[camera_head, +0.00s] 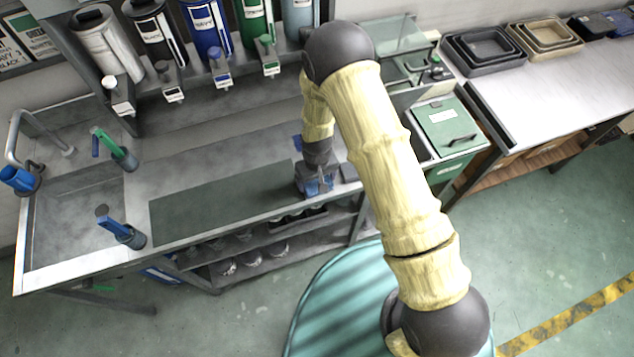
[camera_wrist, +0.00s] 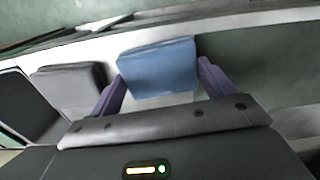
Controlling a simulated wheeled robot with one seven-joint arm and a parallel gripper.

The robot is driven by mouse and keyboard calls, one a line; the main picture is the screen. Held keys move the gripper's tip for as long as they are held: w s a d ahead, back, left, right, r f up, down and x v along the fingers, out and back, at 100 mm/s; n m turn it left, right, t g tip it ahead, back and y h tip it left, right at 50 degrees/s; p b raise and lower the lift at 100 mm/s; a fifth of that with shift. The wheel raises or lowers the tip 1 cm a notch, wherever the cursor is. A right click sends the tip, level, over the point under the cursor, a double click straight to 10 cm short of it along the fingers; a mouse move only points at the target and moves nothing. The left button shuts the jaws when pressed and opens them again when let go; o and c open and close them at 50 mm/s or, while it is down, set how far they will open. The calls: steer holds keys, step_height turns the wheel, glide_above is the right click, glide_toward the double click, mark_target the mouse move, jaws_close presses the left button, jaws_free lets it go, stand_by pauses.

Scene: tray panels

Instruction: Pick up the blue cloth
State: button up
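The blue cloth (camera_wrist: 158,68) is a folded, flat pad in the middle of the wrist view, on the pale counter. My gripper (camera_wrist: 161,72) has its two purple fingers spread wide, one at each side of the cloth. The fingertips are close to its left and right edges; I cannot tell whether they touch. In the head view my gripper (camera_head: 318,186) points down at the counter's front right, by the end of the dark green mat. The cloth is mostly hidden by it there.
A folded grey cloth (camera_wrist: 68,86) lies left of the blue one in the wrist view. The dark green mat (camera_head: 220,203) is bare. Dispensers (camera_head: 210,30) line the back wall. A green-lidded bin (camera_head: 447,125) stands to the right, beyond my arm.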

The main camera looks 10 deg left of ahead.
steer(key=shift+c, duration=0.7)
steer(key=shift+r, duration=0.45)
step_height(320, 180, up, 9)
steer(key=b, duration=0.3)
